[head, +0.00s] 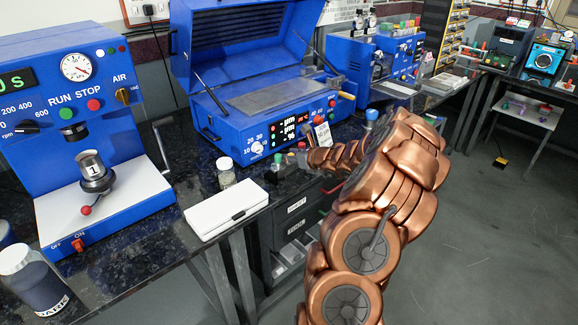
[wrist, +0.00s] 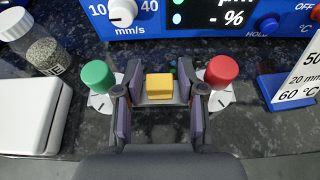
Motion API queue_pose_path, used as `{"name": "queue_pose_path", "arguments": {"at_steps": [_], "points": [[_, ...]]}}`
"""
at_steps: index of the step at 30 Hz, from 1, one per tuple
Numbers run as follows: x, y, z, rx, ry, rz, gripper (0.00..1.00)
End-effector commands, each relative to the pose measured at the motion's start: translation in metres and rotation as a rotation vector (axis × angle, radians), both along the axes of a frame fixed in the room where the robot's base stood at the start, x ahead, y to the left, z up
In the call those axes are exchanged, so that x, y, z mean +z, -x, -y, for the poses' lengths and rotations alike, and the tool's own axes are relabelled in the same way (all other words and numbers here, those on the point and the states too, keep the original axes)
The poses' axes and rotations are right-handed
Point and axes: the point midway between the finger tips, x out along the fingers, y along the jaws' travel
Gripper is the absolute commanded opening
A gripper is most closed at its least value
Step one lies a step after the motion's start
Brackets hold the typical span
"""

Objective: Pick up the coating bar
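The coating bar shows in the wrist view as a metal bar with a yellow block (wrist: 159,87) in its middle, a green knob (wrist: 97,77) at its left and a red knob (wrist: 221,71) at its right. It lies on the dark speckled bench. My gripper (wrist: 160,96) is open, with one finger on each side of the yellow block and a gap between each finger and the block. In the head view the bar's green knob (head: 278,159) shows at the bench edge. My arm comes in from the right there and partly hides the gripper.
A blue coating machine (head: 265,125) with a raised lid stands just behind the bar. A white case (head: 227,209) and a small jar (head: 226,174) stand to the left. A price-tag-like card (wrist: 300,80) stands to the right. The bench's front edge is close.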

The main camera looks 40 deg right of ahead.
Motion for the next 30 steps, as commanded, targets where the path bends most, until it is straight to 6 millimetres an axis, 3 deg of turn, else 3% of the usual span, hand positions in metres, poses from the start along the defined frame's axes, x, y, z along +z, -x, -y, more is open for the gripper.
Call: {"name": "queue_pose_path", "arguments": {"at_steps": [11,22,30], "points": [[-0.0018,-0.0073,0.0003,0.001,0.002,0.002,0.40],[-0.0020,-0.0071,0.0002,0.000,0.001,0.002,0.01],[-0.0022,-0.0070,0.0001,0.000,0.001,0.001,0.00]]}}
